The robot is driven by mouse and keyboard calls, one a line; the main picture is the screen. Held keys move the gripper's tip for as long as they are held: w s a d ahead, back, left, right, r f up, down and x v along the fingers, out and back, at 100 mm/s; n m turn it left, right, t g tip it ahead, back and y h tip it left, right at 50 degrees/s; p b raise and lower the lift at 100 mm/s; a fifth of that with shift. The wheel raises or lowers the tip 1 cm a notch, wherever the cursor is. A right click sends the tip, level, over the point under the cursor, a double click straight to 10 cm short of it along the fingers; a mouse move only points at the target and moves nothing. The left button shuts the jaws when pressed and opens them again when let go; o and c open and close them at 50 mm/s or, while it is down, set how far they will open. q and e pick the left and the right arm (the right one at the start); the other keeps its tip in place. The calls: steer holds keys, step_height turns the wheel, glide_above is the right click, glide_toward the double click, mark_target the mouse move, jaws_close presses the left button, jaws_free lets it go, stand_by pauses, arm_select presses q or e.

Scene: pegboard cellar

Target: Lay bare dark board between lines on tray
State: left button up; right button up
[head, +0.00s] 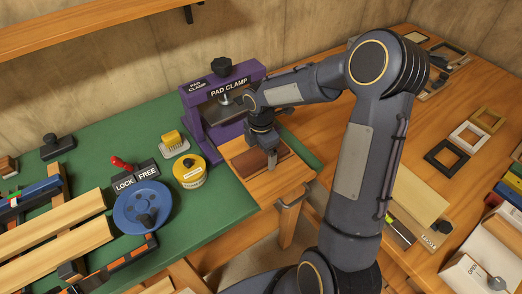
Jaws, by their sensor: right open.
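A light wooden tray (265,192) juts from the bench edge in front of the purple pad clamp. A dark brown board (252,163) lies on it, or just above it, partly hidden by my right gripper. My right gripper (272,165) points down over the board and is open. I cannot tell whether its fingers touch the board or stand around it. Lines on the tray cannot be made out at this size. My left gripper is not in view.
The purple pad clamp (190,112) stands right behind the tray. A yellow round tin (190,176), a blue wheel (132,208) and a yellow-handled brush (174,142) are to its left on the green mat (105,135). Small frames (446,160) lie on the right bench.

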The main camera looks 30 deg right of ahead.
mark_target(261, 154)
step_height(261, 154, up, 12)
steer(key=s+a+r+m+t+y, duration=0.15)
steer(key=s+r+m, duration=0.35)
steer(key=s+m, duration=0.55)
steer(key=s+a+f+m+t+y, duration=0.1)
steer(key=s+a+m+t, duration=0.1)
steer(key=s+m, duration=0.3)
steer(key=s+a+f+m+t+y, duration=0.1)
steer(key=s+a+m+t, duration=0.1)
steer(key=s+m, duration=0.3)
steer(key=shift+s+a+f, duration=0.3)
steer(key=shift+s+a, duration=0.5)
steer(key=shift+a, duration=0.1)
